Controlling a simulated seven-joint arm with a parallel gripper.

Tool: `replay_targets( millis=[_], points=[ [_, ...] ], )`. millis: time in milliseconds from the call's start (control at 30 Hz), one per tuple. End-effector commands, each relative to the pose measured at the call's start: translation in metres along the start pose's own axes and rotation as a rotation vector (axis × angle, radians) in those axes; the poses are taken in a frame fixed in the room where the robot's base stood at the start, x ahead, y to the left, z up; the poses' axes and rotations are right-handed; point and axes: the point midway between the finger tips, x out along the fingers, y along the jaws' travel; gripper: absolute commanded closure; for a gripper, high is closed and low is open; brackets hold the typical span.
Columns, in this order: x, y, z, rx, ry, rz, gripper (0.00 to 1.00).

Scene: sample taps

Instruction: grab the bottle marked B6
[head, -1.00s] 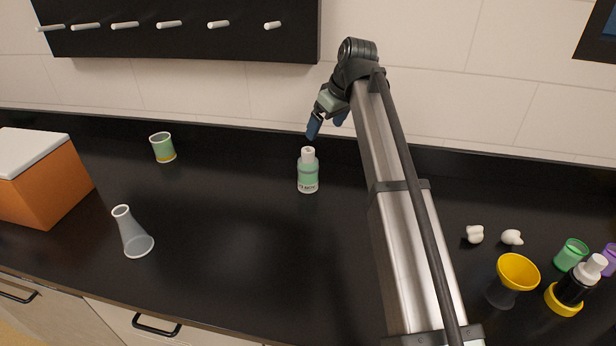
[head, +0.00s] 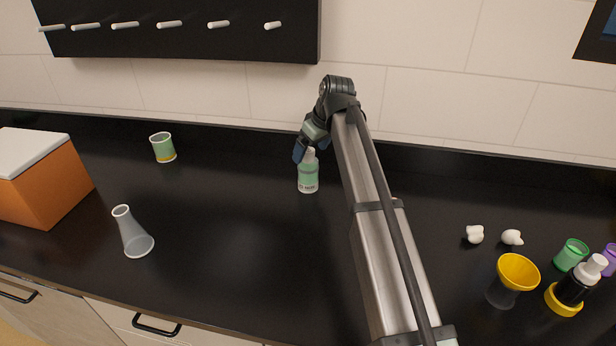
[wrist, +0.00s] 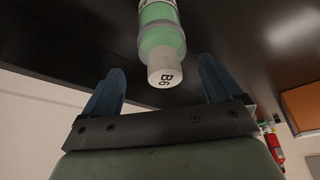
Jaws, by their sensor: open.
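The bottle (head: 308,178) is green with a white cap and a pale label, and stands upright on the black counter. In the wrist view the bottle (wrist: 160,35) shows its cap (wrist: 164,74) marked B6, between my two blue fingers and a little beyond them. My gripper (head: 304,152) is open and empty, at the height of the bottle's top. In the head view one finger is just left of the cap, and my gripper partly covers the cap. I see no finger touching the bottle.
A green cup (head: 163,148) and a clear flask (head: 132,233) stand to the left, by an orange box (head: 45,185). At the right are small white pieces (head: 475,234), a yellow funnel (head: 517,272) and a dark bottle (head: 574,287). The counter around the B6 bottle is clear.

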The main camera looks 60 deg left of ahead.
Motion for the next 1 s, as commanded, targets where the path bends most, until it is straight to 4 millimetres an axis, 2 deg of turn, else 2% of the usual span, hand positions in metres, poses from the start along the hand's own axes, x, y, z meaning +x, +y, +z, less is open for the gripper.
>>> replay_targets(
  millis=[300,600,1000],
  points=[
    [0.039,-0.005,0.001,0.0,-0.002,0.0,0.08],
    [0.044,-0.005,0.001,0.0,0.001,0.001,0.08],
    [0.044,-0.005,0.001,0.0,0.0,0.0,0.46]
  ],
)
